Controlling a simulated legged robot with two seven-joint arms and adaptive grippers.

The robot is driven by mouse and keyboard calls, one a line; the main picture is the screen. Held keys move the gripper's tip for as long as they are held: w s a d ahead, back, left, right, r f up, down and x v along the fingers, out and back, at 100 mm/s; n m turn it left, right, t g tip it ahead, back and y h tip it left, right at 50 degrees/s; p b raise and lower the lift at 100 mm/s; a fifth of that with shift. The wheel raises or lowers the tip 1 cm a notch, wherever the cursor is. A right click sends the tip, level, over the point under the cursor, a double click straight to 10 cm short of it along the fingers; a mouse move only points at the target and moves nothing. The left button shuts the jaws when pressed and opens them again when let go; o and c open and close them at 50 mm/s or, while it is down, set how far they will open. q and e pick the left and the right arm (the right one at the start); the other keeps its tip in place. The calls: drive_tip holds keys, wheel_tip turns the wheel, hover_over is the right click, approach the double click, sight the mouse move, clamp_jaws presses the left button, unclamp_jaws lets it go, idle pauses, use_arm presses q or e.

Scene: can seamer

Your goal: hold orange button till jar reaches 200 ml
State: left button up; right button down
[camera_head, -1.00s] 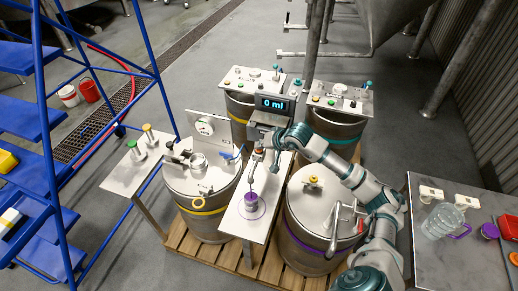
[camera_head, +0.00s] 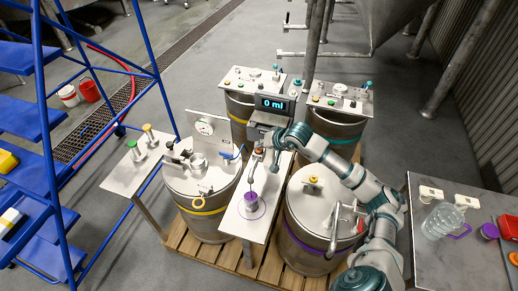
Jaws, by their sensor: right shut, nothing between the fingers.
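The display (camera_head: 273,103) on the central stand reads "0 ml". My right arm reaches in from the lower right, and my right gripper (camera_head: 264,152) is shut and empty at the stand below the display. A small orange-red spot, likely the orange button (camera_head: 259,150), shows beside its fingertips; I cannot tell whether they touch it. A small jar with purple on it (camera_head: 251,199) stands on the narrow metal table (camera_head: 240,226), inside a purple ring, under a thin spout. Its contents cannot be made out. My left gripper is not in view.
Metal drums with lids (camera_head: 203,185) stand on a wooden pallet (camera_head: 188,245) around the narrow table. A side table (camera_head: 430,262) at right holds a clear jug (camera_head: 443,221). Blue shelving stairs (camera_head: 45,150) stand at left.

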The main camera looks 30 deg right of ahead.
drive_tip(key=shift+r+p, duration=0.3)
drive_tip(key=shift+r, duration=0.45)
drive_tip(key=shift+r+p, duration=1.4)
drive_tip(key=shift+r, duration=1.15)
drive_tip(key=shift+f, duration=0.1)
